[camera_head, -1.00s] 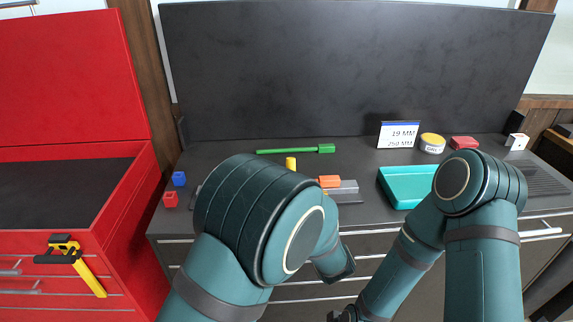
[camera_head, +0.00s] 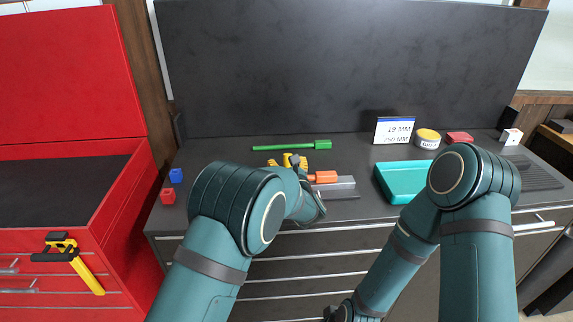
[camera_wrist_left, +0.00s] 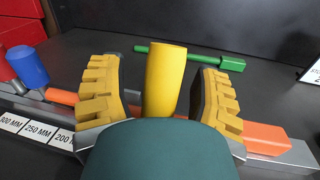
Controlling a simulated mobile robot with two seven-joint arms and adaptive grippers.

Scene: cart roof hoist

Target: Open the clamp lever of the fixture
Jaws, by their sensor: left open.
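The fixture is a grey metal rail (camera_head: 343,189) on the bench with orange blocks (camera_head: 325,176) on it. Its yellow clamp lever (camera_wrist_left: 165,80) stands upright in the left wrist view, slightly tilted. My left gripper (camera_wrist_left: 160,68) is open, with one yellow ridged finger on each side of the lever. Gaps show between the lever and both fingers. The lever's base is hidden behind my gripper's body. In the head view my left gripper (camera_head: 289,161) is at the lever, partly covered by my wrist. Only a dark end of my right arm shows at the bottom edge; its fingers cannot be made out.
A green tool (camera_head: 290,145) lies behind the fixture. A teal tray (camera_head: 397,190), sign (camera_head: 394,130) and yellow tin (camera_head: 427,138) are to the right.

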